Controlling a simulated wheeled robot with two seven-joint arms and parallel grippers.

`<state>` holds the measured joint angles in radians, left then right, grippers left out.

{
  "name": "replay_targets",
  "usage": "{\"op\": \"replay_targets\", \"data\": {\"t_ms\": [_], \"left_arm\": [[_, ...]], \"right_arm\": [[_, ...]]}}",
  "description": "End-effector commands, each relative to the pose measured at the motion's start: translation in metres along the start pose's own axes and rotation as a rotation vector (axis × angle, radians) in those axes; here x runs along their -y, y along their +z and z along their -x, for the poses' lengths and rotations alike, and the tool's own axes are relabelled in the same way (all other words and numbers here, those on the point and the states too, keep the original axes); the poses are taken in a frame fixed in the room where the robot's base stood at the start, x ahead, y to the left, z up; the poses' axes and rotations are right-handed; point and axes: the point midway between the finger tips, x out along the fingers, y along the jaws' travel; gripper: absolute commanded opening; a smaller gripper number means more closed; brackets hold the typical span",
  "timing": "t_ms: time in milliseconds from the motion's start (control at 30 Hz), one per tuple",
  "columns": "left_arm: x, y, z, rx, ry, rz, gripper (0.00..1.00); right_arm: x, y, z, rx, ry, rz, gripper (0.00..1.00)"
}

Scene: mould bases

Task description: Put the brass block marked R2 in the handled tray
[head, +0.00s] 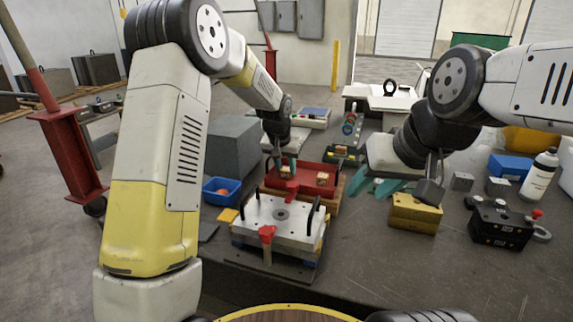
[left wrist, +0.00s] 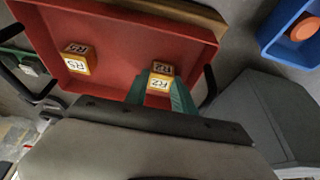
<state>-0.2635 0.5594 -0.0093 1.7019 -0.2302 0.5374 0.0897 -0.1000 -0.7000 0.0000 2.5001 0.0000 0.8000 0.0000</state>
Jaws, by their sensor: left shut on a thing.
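My left gripper (head: 286,163) is shut on the brass block marked R2 (left wrist: 161,78), which shows between the teal fingers (left wrist: 161,98) in the left wrist view. The block is within the outline of the red tray (left wrist: 120,72), also seen in the head view (head: 289,193). I cannot tell whether it touches the tray floor. A brass block marked R5 (left wrist: 76,60) sits in the same tray, apart from R2; it also shows in the head view (head: 322,178). Black handles (left wrist: 209,83) show at the tray's sides. My right gripper (head: 374,187) is open and empty, right of the tray.
A pale mould plate (head: 258,213) with black handles and a red clamp (head: 267,234) stands in front. A blue bin (head: 221,190) is at left. A yellow block (head: 413,213) and a black box (head: 499,228) stand at right. The front right bench is clear.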

Motion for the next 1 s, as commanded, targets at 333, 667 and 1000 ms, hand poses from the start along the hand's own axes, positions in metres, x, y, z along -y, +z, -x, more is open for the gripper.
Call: {"op": "replay_targets", "data": {"t_ms": [333, 667, 1000], "left_arm": [[0.000, 0.001, -0.002, 0.000, 0.000, 0.000, 0.40], [0.000, -0.001, 0.018, -0.003, 0.000, 0.000, 0.40], [0.000, -0.001, 0.090, -0.004, 0.000, 0.001, 0.40]], "right_arm": [[0.000, 0.000, 0.000, 0.000, 0.000, 0.000, 0.40], [0.000, 0.000, 0.000, 0.000, 0.000, 0.000, 0.40], [0.000, 0.000, 0.000, 0.000, 0.000, 0.000, 0.40]]}}
